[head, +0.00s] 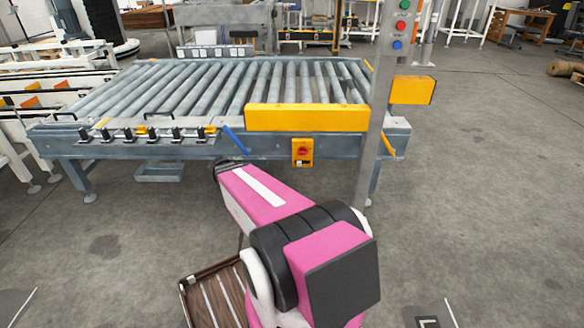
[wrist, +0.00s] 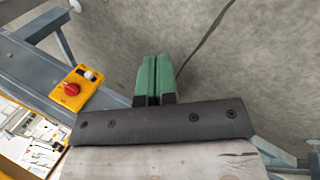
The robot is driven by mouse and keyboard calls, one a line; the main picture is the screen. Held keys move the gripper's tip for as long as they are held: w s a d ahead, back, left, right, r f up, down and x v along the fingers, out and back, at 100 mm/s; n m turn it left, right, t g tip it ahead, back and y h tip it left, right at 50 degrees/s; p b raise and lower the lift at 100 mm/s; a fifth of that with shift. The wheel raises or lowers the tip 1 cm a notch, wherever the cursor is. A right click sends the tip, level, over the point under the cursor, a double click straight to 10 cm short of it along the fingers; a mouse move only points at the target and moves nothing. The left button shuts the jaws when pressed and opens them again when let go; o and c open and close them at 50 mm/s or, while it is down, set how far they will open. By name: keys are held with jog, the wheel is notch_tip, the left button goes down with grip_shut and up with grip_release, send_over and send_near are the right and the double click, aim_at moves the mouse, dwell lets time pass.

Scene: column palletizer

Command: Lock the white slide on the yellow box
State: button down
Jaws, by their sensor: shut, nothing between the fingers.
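The yellow box (head: 303,152) is fixed to the front side of the roller conveyor, with a red knob on its face. It also shows in the wrist view (wrist: 80,96), left of my fingers. The white slide (wrist: 90,75) sits on the box beside the red knob, on a dark patch. In the head view the slide is too small to read its position. My gripper (wrist: 152,80) has green fingers pressed together, with nothing between them, apart from the box. In the head view my gripper is not clearly visible.
The roller conveyor (head: 270,122) has a blue-grey frame and a yellow guard (head: 307,118) above the box. A grey post (head: 374,130) with coloured buttons stands to the right of the box. A blue lever (head: 236,140) is at the left. Open concrete floor lies at the right.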

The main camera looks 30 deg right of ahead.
jog(key=w+d+f+n+t+h, duration=0.1)
jog(key=w+d+f+h, duration=0.2)
jog(key=w+d, duration=0.3)
jog(key=w+d+f+n+t+h, duration=0.1)
jog(key=w+d+f+h, duration=0.3)
jog(key=d, duration=0.4)
jog(key=w+d+f+n+t+h, duration=0.1)
jog(key=w+d+f+t+h, duration=0.1)
jog(key=w+d+h, duration=0.3)
jog(key=w+d+f, duration=0.1)
jog(key=w+d, duration=0.1)
jog(key=w, duration=0.1)
jog(key=shift+f+t+h, duration=0.4)
jog(key=shift+d, duration=0.1)
send_near(299, 164)
jog(key=w+d, duration=0.3)
jog(key=w, duration=0.3)
jog(key=shift+s+d+f, duration=0.3)
jog(key=shift+s+d, duration=0.45)
jog(key=shift+d, duration=0.05)
jog(key=shift+s+d, duration=0.4)
jog(key=shift+d, duration=0.35)
